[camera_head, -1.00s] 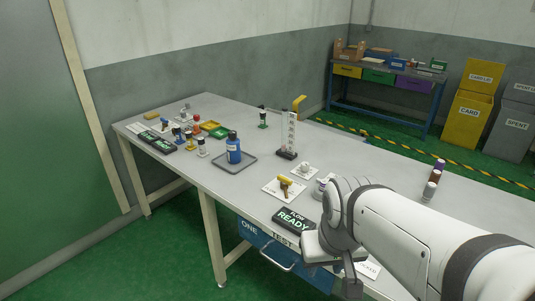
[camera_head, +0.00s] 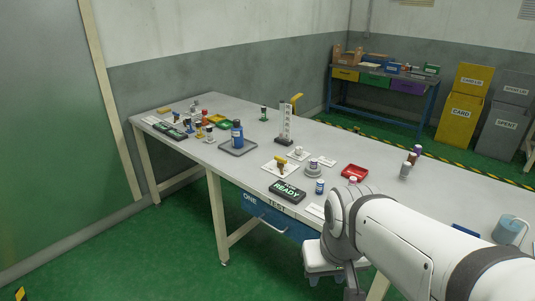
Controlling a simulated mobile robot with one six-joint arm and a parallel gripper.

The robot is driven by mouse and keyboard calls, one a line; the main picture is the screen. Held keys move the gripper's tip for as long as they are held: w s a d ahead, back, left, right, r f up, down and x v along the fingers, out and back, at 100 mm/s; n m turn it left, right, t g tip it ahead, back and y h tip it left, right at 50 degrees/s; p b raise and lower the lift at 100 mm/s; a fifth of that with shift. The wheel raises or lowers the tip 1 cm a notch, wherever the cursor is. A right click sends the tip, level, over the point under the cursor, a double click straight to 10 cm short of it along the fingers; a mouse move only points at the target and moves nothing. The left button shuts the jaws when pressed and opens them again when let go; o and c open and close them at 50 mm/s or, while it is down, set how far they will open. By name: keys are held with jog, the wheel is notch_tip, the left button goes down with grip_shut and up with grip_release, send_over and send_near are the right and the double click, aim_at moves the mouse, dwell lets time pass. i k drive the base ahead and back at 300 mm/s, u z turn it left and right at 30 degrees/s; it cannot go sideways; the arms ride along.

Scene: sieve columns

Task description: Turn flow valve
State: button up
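A small valve with a yellow handle (camera_head: 281,161) stands on a white square plate (camera_head: 268,168) near the front edge of the workbench. A black sign (camera_head: 287,192) reading READY in lit letters sits in front of it. A grey column (camera_head: 285,127) with a yellow lever (camera_head: 297,98) stands behind the valve. My gripper (camera_head: 332,281) hangs low at the bottom of the picture, in front of the bench and apart from the valve. Its fingers are small and partly hidden, so I cannot tell whether they are open.
A blue bottle (camera_head: 237,134) stands on a grey tray (camera_head: 223,147). A red tray (camera_head: 355,173), a small blue-labelled bottle (camera_head: 320,187) and several bottles stand right of the valve. A blue drawer (camera_head: 262,211) is under the bench.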

aim_at(280, 159)
jog(key=z, duration=1.05)
jog(key=k, duration=0.15)
jog(key=u, duration=1.55)
jog(key=i, duration=1.25)
jog(key=z, duration=0.35)
